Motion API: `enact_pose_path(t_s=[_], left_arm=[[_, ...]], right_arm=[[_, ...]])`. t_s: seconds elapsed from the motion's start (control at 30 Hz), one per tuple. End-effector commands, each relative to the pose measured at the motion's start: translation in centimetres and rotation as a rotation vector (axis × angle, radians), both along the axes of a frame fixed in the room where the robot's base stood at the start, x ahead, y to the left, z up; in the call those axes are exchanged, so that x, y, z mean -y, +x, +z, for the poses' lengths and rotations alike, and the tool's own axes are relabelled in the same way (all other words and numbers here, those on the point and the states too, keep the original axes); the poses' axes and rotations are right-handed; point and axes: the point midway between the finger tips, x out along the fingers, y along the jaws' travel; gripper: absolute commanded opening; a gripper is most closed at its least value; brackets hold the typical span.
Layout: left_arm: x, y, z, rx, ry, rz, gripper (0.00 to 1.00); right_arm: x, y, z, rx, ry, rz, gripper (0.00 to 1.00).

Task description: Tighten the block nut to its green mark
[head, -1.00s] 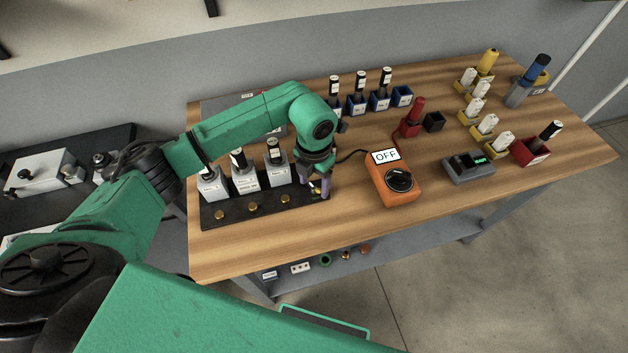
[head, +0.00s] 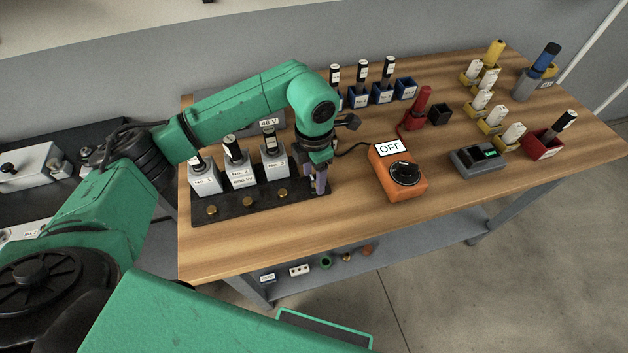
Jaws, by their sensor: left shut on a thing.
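My left gripper (head: 318,188) points down at the right end of the black block (head: 250,205). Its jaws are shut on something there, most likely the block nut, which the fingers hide. The green mark cannot be made out. Several brass knobs (head: 247,202) stand along the front of the block, left of the gripper. Behind them are grey holders labelled No. 1 (head: 205,184), No. 2 (head: 241,178) and No. 3 (head: 275,167), each with a black-topped piece in it. My right gripper is not in view.
An orange box reading OFF (head: 403,187) stands right of the gripper, its cable running behind. Blue bins (head: 382,98) stand behind. The front table strip is clear.

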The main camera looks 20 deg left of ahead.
Motion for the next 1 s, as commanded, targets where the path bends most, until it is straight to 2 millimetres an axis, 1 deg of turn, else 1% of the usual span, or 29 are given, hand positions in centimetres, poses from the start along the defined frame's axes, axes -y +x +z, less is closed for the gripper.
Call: enact_pose_path(t_s=[0.03, 0.3, 0.5, 0.9, 0.93, 0.97, 1.0], left_arm=[[0.0, 0.1, -0.4, 0.005, 0.001, -0.032, 0.04], [0.0, 0.1, -0.2, 0.003, 0.000, -0.177, 0.04], [0.0, 0.1, 0.0, 0.003, -0.001, -0.224, 0.04], [0.0, 0.1, 0.1, 0.003, -0.002, -0.233, 0.04], [0.0, 0.1, 0.1, 0.003, -0.002, -0.232, 0.64], [0.0, 0.1, 0.1, 0.003, -0.002, -0.232, 0.75], [0.0, 0.1, 0.1, 0.003, -0.002, -0.232, 0.90]], right_arm=[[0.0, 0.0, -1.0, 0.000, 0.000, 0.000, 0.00], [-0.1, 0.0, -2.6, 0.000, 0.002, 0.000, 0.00], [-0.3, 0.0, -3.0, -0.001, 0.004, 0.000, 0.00], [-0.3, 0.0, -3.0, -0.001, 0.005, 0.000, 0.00], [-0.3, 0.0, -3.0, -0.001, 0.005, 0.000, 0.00], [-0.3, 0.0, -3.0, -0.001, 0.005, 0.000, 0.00], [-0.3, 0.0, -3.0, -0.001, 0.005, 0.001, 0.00]])
